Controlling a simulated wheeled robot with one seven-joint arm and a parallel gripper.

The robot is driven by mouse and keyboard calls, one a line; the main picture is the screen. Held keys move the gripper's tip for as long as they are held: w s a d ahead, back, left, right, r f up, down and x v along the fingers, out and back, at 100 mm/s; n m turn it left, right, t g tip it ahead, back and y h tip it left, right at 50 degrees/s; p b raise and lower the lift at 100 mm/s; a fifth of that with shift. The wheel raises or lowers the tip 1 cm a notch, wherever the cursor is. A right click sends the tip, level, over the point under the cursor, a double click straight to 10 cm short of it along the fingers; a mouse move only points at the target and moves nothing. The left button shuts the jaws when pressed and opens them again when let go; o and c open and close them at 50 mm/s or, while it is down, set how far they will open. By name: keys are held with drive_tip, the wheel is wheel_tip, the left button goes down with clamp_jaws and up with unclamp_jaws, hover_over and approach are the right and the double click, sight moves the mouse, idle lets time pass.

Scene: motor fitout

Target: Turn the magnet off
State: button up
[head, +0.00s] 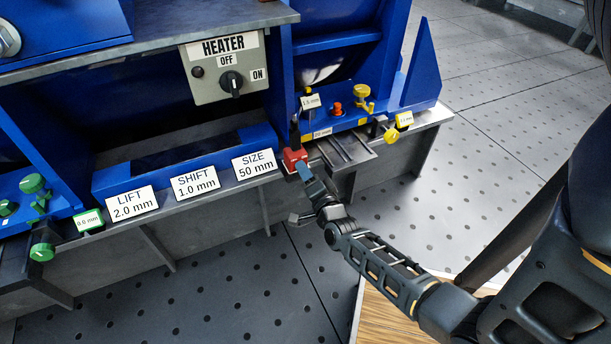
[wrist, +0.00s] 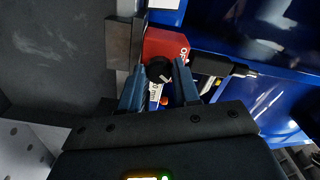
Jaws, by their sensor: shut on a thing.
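The magnet is a small red block (head: 291,156) on the ledge at the front of the blue machine, right of the SIZE 50 mm sign. In the wrist view the red block (wrist: 164,44) shows part of a white word, seemingly "OF", and a round black knob (wrist: 159,69) on its near side. My gripper (head: 303,169) reaches it from the lower right. In the wrist view, its two blue-grey fingers (wrist: 160,82) are on either side of the knob, shut on it. The fingers partly hide the knob and a small label below it.
A HEATER switch box (head: 222,70) sits up and left of the magnet. Yellow knobs (head: 362,92) and an orange-red button (head: 337,109) stand to its right. A grey slotted plate (head: 345,150) juts out beside it. The floor (head: 240,285) in front is open.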

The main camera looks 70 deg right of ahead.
drive_tip(key=shift+m, duration=0.5)
drive_tip(key=o, duration=1.1)
drive_tip(key=shift+c, duration=0.2)
drive_tip(key=shift+s, duration=0.1)
drive_tip(key=p+v, duration=0.2)
drive_tip(key=v, duration=0.5)
drive_tip(key=shift+s+a, duration=0.2)
drive_tip(key=shift+a, duration=0.05)
